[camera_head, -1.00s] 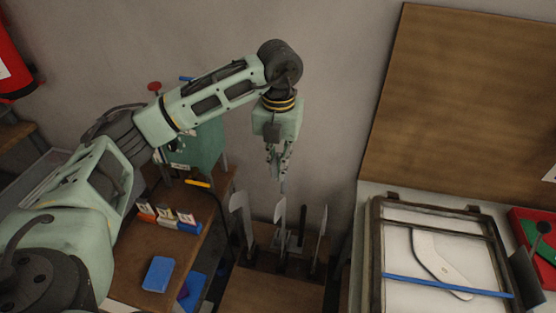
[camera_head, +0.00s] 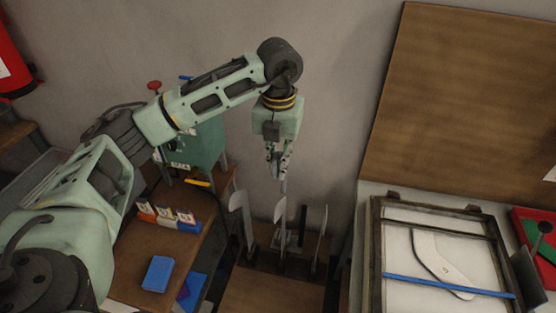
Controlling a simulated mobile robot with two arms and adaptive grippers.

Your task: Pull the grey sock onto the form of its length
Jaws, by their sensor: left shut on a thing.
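My left gripper (camera_head: 279,170) points down above the stand and is shut on a thin light-grey piece, which looks like the grey sock (camera_head: 283,186). The piece hangs just above the middle form, and I cannot tell whether it touches or surrounds that form's tip. Several flat grey forms stand upright on a wooden base (camera_head: 270,290): a left form (camera_head: 238,215), a middle form (camera_head: 280,222) and a right form (camera_head: 320,230). The sock's opening is too small to make out. My right gripper is not in view.
On the left, a brown table (camera_head: 140,255) holds small coloured boxes (camera_head: 168,216), a blue block (camera_head: 157,274) and a green machine (camera_head: 200,150). On the right stands a framed white panel (camera_head: 376,255) with a blue bar (camera_head: 450,286), beside a red tray (camera_head: 520,225).

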